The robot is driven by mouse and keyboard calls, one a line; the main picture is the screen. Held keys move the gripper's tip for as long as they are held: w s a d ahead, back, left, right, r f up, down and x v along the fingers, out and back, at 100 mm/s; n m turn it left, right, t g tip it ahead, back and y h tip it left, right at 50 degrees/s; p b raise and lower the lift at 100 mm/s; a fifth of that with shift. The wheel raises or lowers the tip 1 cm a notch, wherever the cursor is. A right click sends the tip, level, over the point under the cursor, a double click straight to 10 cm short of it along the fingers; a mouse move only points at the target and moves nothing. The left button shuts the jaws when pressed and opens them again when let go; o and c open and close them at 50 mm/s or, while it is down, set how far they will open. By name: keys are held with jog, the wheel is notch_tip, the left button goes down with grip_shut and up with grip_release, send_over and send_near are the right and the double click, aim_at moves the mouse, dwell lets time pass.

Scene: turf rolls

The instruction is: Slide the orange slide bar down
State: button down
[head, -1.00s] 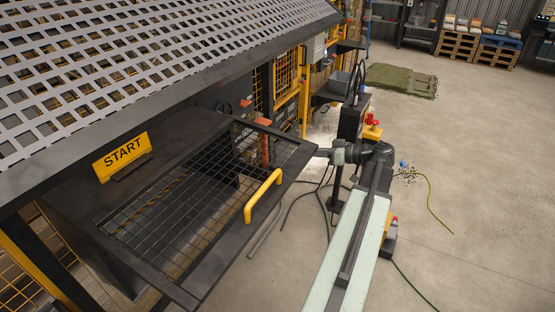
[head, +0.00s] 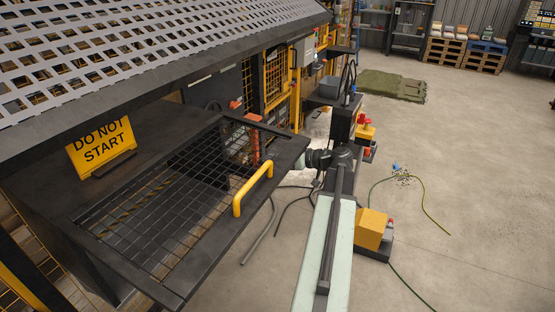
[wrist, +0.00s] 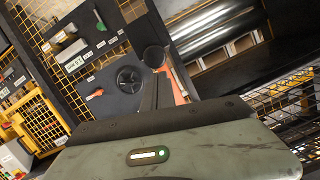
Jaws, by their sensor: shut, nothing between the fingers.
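An orange bar (wrist: 178,84), likely the slide bar, shows in the wrist view just right of my gripper's dark fingers (wrist: 157,88). The fingers are close together and hide part of it; I cannot tell whether they touch it. In the head view, orange parts (head: 252,139) show behind the mesh panel, by the machine's dark opening. My arm reaches to the panel's far right corner in the head view, and its fingers are hidden there behind the panel edge.
The raised mesh panel (head: 205,243) with a yellow handle (head: 253,188) lies left of my arm. A "DO NOT START" sign (head: 101,147) stands on the machine. A black handwheel (wrist: 129,79) is left of the fingers. Open floor and a yellow box (head: 371,229) lie right.

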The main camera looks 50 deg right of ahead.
jog(key=shift+f, duration=0.2)
notch_tip(320, 180, down, 10)
jog(key=b, duration=1)
jog(key=shift+f, duration=0.15)
jog(key=shift+s+a, duration=0.1)
notch_tip(320, 180, up, 5)
jog(key=d+p, duration=0.1)
jog(key=p, duration=0.4)
jog(key=p+v, duration=0.1)
jog(key=v, duration=0.8)
jog(key=shift+s+d+f, duration=0.25)
jog(key=shift+s+f, duration=0.05)
jog(key=shift+s, duration=0.05)
